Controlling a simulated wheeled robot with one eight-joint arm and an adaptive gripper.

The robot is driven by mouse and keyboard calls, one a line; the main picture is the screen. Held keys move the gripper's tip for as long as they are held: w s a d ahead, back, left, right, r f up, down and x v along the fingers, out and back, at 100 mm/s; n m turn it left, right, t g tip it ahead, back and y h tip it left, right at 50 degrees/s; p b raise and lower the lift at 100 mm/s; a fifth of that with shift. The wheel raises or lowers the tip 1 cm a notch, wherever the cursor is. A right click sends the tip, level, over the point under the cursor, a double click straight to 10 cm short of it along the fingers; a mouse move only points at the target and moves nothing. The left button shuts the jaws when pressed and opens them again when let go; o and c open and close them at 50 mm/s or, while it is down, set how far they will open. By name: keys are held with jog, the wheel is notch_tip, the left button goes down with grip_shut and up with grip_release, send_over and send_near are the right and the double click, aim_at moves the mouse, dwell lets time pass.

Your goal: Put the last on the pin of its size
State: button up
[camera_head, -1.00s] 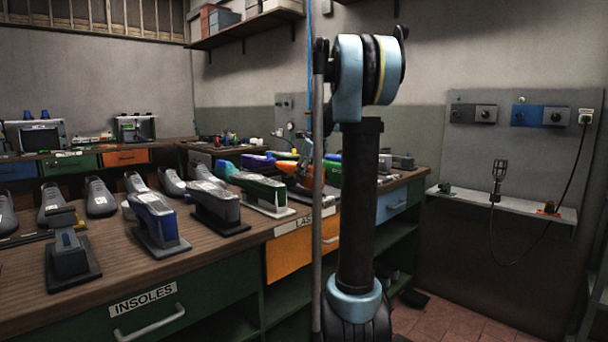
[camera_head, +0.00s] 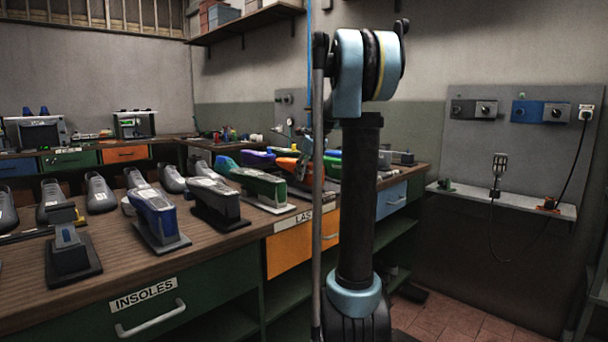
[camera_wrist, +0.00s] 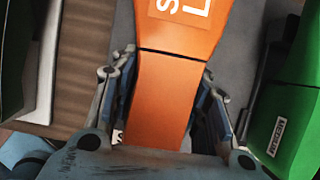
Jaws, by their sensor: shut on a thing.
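An orange last (camera_wrist: 165,95) with a pale lettered label, only partly readable, fills the middle of the wrist view. My gripper (camera_wrist: 165,102) is shut on it, one finger on each side. In the head view the orange last (camera_head: 287,163) shows left of my arm, near the far end of the bench, and my gripper is mostly hidden there. A green last (camera_wrist: 285,125) marked MEDIUM lies just to the right in the wrist view. A purple last (camera_head: 257,158) and a blue-green one (camera_head: 225,165) are close by. I cannot make out the pins.
Blue (camera_head: 157,215), black (camera_head: 216,204) and dark green (camera_head: 262,186) pieces on bases stand along the bench (camera_head: 110,277), with a grey post on a base (camera_head: 72,255). Several grey shoe-shaped forms (camera_head: 97,195) stand behind. A wall shelf (camera_head: 520,201) is at right.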

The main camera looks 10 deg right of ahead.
jog(key=shift+f, duration=0.4)
jog(key=o, duration=1.4)
jog(key=shift+c, duration=0.2)
jog(key=v, duration=1.1)
jog(key=shift+r, duration=0.35)
jog(key=shift+s+d, duration=0.15)
